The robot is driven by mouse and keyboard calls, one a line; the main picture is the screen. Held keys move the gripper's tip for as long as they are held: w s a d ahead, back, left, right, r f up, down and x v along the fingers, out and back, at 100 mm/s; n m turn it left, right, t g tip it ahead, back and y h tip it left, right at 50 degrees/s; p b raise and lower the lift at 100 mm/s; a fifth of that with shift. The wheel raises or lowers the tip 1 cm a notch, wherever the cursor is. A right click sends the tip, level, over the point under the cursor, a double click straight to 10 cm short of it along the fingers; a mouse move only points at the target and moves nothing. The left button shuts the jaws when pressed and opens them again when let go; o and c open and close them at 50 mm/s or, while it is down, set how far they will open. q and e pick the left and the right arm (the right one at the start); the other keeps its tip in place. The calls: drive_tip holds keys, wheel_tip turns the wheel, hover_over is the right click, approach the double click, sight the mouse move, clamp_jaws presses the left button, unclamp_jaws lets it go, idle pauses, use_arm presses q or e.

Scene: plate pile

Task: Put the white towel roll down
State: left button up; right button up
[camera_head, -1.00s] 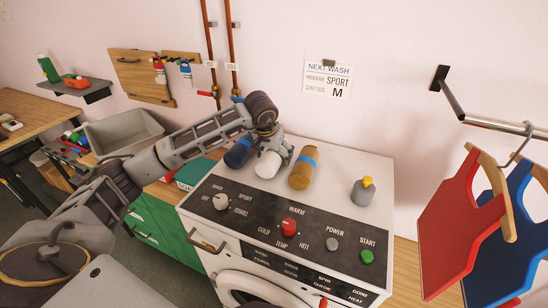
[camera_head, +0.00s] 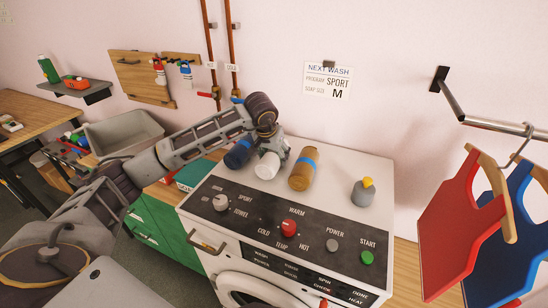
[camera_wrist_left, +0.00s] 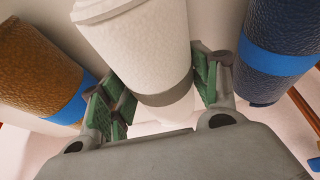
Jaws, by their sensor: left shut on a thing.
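The white towel roll (camera_head: 267,166) is on top of the washing machine, between the blue roll and the brown roll. My right gripper is not in view.
The brown roll with a blue band (camera_head: 303,170) and the blue roll (camera_head: 239,153) stand close on either side. A grey dispenser with a yellow top (camera_head: 363,192) is farther right on the white washer top (camera_head: 335,180).

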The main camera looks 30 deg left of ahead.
use_arm(q)
drive_tip(key=shift+r, duration=0.2)
drive_tip(key=shift+r, duration=0.8)
wheel_tip(320, 180, up, 6)
drive_tip(key=shift+f+b, duration=0.1)
drive_tip(key=shift+b, duration=0.6)
drive_tip(key=shift+r, duration=1.15)
drive_tip(key=shift+s+f, duration=0.1)
